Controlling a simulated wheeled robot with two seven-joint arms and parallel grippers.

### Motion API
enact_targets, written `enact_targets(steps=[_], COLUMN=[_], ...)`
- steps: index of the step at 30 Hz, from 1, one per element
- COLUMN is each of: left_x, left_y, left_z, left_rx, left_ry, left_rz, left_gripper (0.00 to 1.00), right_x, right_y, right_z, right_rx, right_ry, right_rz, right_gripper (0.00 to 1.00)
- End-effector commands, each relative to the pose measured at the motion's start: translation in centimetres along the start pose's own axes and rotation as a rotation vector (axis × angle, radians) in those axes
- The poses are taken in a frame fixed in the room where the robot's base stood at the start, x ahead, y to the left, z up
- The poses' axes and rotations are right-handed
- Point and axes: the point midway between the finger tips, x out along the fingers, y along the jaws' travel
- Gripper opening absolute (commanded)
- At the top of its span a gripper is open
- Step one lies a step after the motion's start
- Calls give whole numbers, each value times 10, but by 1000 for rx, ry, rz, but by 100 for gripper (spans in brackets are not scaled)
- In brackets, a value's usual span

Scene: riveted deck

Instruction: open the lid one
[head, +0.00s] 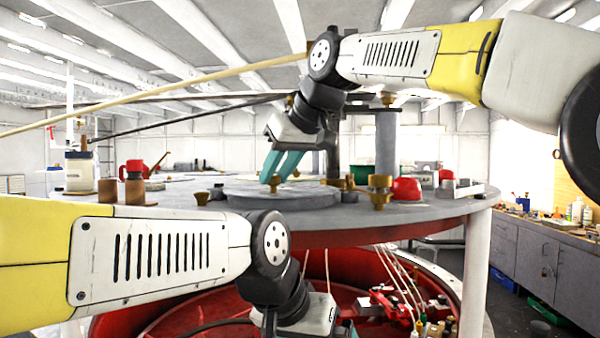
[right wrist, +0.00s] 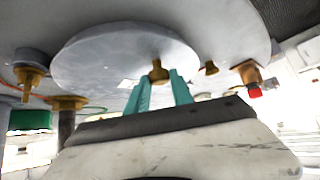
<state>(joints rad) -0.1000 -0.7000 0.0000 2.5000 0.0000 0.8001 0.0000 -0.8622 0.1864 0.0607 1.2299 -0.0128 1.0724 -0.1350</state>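A round grey lid (head: 320,197) with a small brass knob (head: 275,184) lies flat on the large round grey deck (head: 430,208). The lid also shows in the right wrist view (right wrist: 95,62), with its knob (right wrist: 158,73) near the middle. My right gripper (head: 280,168) points down at the knob with its two teal fingers apart. In the right wrist view the fingertips (right wrist: 160,82) stand on either side of the knob, with gaps visible; contact is not clear. My left gripper (head: 305,318) is low at the bottom edge, its fingers out of frame.
Brass fittings (head: 380,190) and a red dome (head: 407,189) stand right of the lid. A red pot (head: 132,169) and brown cylinders (head: 107,190) stand at the left. Below the deck is a red tub (head: 200,320) with machinery. A cabinet bench (head: 540,245) is at the far right.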

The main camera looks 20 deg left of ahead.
Motion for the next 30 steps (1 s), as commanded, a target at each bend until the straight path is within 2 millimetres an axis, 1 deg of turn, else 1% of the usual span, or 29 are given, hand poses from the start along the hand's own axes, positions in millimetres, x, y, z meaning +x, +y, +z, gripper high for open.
enact_targets(steps=[1, 3, 4, 30], left_x=[0, 0, 0, 0], left_y=[0, 0, 0, 0], left_z=[0, 0, 0, 0], left_rx=[0, 0, 0, 0], left_ry=[0, 0, 0, 0], left_rz=[0, 0, 0, 0], left_gripper=[100, 100, 100, 100], right_x=[0, 0, 0, -1], right_y=[0, 0, 0, 0], right_z=[0, 0, 0, 0], right_rx=[0, 0, 0, 0], right_ry=[0, 0, 0, 0], right_rz=[0, 0, 0, 0], right_gripper=[16, 2, 0, 0])
